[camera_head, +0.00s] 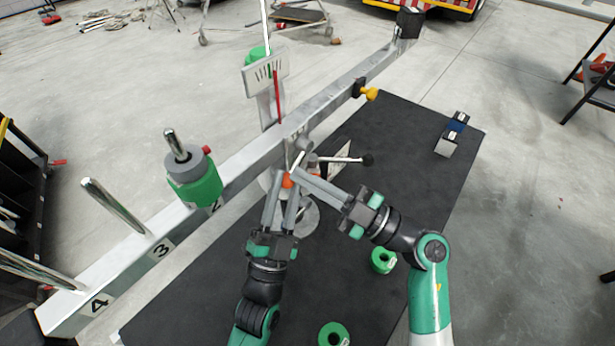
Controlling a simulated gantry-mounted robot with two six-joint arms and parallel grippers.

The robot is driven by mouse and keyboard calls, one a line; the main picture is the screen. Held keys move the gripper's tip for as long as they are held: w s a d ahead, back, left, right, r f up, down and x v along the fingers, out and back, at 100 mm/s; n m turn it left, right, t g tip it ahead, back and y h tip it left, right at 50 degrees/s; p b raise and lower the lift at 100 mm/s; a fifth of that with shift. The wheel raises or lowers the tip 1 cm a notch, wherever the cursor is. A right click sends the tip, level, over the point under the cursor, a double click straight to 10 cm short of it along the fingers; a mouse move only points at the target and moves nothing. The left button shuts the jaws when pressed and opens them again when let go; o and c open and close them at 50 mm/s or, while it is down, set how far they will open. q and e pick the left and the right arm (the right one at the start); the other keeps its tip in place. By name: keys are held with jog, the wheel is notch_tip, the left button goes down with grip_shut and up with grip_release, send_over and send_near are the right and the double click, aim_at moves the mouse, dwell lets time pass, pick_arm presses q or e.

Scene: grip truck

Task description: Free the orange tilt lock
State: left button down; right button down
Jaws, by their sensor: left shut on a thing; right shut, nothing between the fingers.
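The orange tilt lock (287,182) is a small orange knob under the middle of the long silver beam (235,175), near its pivot. My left gripper (284,183) reaches up from the bottom middle and is shut on the orange knob, one finger on each side, hiding much of it. My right gripper (299,162) comes in from the right. Its fingers are shut with nothing between them, and their tips are near the pivot, just above and right of the knob. Whether these tips touch anything is unclear.
The beam runs diagonally and carries a green weight (193,180) on a post, a yellow knob (369,94) and a gauge plate (265,72). A black-tipped lever (345,160) is close to my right fingers. Green rings (333,334) lie on the dark table (405,130).

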jog(key=shift+w+f, duration=0.2)
jog(key=shift+w+f, duration=0.35)
jog(key=shift+f, duration=0.15)
pick_arm(q)
jog(key=c, duration=0.6)
grip_release()
pick_arm(e)
jog(key=shift+r, duration=0.1)
